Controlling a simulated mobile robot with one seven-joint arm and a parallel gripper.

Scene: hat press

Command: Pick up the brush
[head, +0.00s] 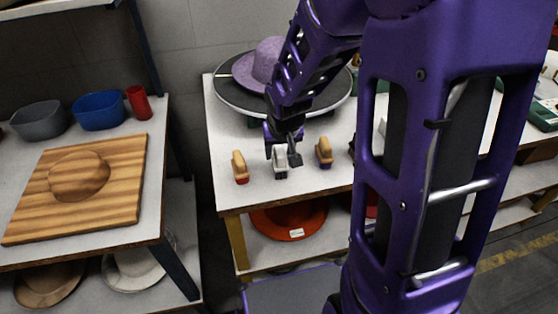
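Three small brush-like items stand in a row near the front edge of the white table (225,192). The left one is a tan brush with a red base (240,168), and the right one is a tan brush with a dark blue base (324,153). Between them is a pale grey item with a dark base (280,164), partly hidden by my gripper. My gripper (283,153) points down at this middle item, with a dark finger beside its right side. Whether the fingers touch it is too small to tell.
A purple hat (264,64) sits on a round dark turntable (335,103) behind the gripper. A red-orange hat (288,224) lies on the shelf below. The left table holds a wooden board (120,190), a blue bowl (99,111), a grey bowl (39,121) and a red cup (138,102).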

